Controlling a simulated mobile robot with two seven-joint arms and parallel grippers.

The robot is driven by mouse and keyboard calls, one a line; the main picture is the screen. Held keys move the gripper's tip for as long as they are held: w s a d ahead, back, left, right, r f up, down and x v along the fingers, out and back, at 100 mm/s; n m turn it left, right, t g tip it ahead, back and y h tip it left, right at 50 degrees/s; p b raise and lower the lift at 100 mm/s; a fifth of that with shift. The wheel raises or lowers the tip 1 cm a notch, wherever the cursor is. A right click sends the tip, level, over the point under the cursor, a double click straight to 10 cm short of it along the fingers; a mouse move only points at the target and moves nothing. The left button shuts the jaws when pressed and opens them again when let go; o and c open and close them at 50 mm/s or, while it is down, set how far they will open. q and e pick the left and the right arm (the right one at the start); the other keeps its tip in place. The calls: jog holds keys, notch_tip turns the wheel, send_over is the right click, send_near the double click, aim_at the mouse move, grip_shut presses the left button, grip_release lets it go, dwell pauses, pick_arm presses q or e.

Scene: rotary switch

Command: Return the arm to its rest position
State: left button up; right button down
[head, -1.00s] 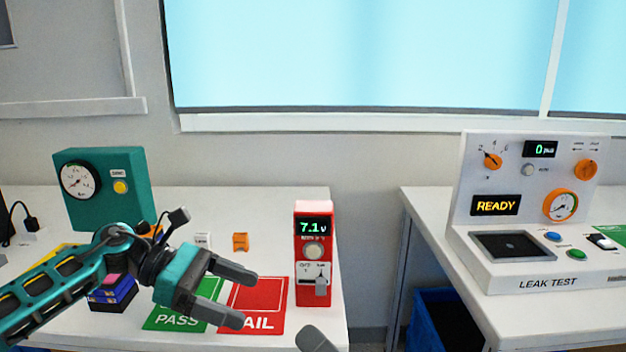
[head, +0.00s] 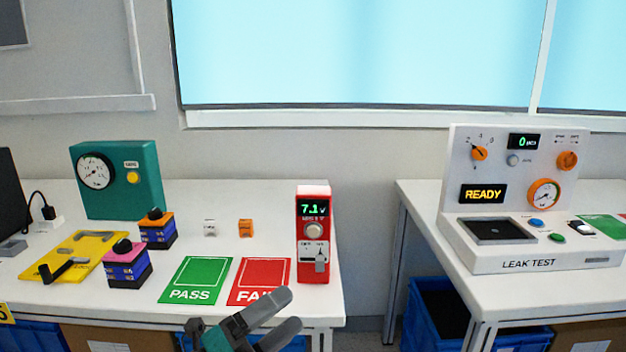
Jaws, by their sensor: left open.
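My left gripper (head: 288,309) is at the bottom middle of the head view, in front of the table's front edge. Its two grey fingers are apart and point up and to the right, with nothing between them. The teal gripper body is cut by the bottom edge of the picture, and the rest of the arm is out of view. One finger overlaps the lower part of the red FAIL card (head: 262,275). My right gripper is not in view.
On the left table stand a red meter (head: 313,255) reading 7.1, a green PASS card (head: 197,278), a teal gauge box (head: 135,195), and a yellow plate (head: 90,250). A white leak test station (head: 540,260) stands on the right table. A gap separates the tables.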

pick_arm(q)
jog(key=s+a+f+n+g+y, duration=0.1)
jog(key=s+a+f+n+y, duration=0.2)
jog(key=s+f+n+y, duration=0.5)
jog(key=s+a+f+n+y, duration=0.2)
jog(key=s+a+f+n, duration=0.15)
jog(key=f+n, duration=0.55)
jog(key=s+a+f+n+g+y, duration=0.1)
jog(key=s+a+f+n+y, duration=0.35)
jog(key=n, duration=0.75)
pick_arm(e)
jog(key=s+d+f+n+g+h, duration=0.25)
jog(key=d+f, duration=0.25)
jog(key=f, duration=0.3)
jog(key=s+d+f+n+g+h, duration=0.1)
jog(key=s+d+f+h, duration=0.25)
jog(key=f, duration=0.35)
pick_arm(q)
notch_tip(320, 180, up, 9)
jog(key=a+y+p, duration=0.1)
jog(key=p, duration=1.2)
jog(key=shift+s+a+r+m+t, duration=0.15)
jog(key=shift+s+a+m+t, duration=0.15)
jog(key=shift+s+a, duration=0.1)
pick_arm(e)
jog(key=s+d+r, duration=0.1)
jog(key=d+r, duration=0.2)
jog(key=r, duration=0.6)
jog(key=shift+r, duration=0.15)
